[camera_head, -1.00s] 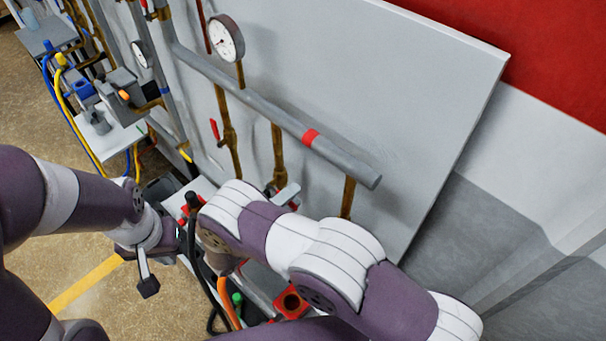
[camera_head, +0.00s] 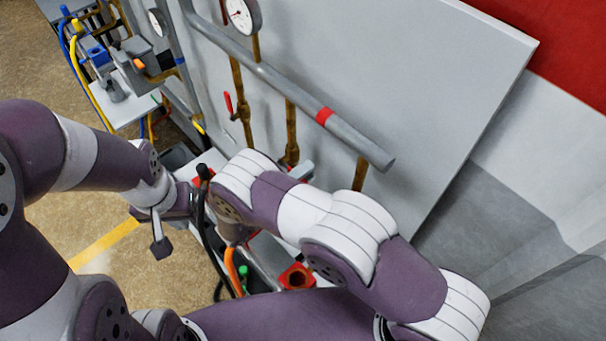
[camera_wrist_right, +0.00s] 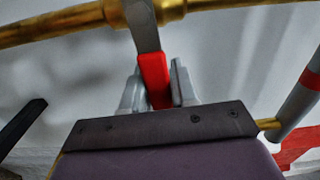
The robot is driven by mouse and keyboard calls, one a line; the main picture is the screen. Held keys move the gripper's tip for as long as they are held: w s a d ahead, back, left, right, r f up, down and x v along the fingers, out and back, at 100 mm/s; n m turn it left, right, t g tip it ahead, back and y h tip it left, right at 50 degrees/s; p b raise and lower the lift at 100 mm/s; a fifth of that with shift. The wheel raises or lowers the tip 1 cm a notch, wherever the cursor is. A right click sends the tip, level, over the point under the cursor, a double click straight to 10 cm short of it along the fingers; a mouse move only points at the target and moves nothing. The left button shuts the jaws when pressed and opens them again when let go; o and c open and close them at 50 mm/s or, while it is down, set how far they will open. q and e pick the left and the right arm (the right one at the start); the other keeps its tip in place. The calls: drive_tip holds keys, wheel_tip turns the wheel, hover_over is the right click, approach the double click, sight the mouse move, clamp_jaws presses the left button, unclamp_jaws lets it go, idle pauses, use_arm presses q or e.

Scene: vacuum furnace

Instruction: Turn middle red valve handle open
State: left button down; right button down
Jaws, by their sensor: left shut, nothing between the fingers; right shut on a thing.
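In the right wrist view, a red valve handle (camera_wrist_right: 155,78) on a grey metal lever hangs from a brass pipe fitting (camera_wrist_right: 142,14). My right gripper (camera_wrist_right: 154,92) is shut on the red handle, with a grey finger on either side of it. In the head view my right arm covers this gripper and the handle it holds. Another red valve handle (camera_head: 228,103) shows to the left on a brass vertical pipe, pointing up along it. My left gripper (camera_head: 193,201) is shut and empty at the lower left, beside a black cable; its fingertips are hard to make out.
A grey horizontal pipe (camera_head: 280,83) with a red band runs across the pale panel (camera_head: 400,80). A round gauge (camera_head: 241,14) sits above. A red square fitting (camera_head: 297,277) and orange and black hoses lie below my right arm. Open floor (camera_head: 70,215) is at left.

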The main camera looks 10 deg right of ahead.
drive_tip(key=shift+w+a+r+n+b, duration=0.1)
drive_tip(key=shift+w+r+n+b, duration=0.1)
drive_tip(key=shift+r+n+b, duration=0.6)
drive_tip(key=shift+w+a+r+n+b, duration=0.15)
drive_tip(key=shift+r+n, duration=0.25)
drive_tip(key=shift+n, duration=0.85)
drive_tip(key=shift+w+a+r+n+b, duration=0.1)
drive_tip(key=shift+w+r+n+b, duration=0.1)
drive_tip(key=shift+r+n+b, duration=0.6)
drive_tip(key=shift+f+n+p, duration=0.15)
drive_tip(key=shift+n+p, duration=0.15)
drive_tip(key=shift+n, duration=0.05)
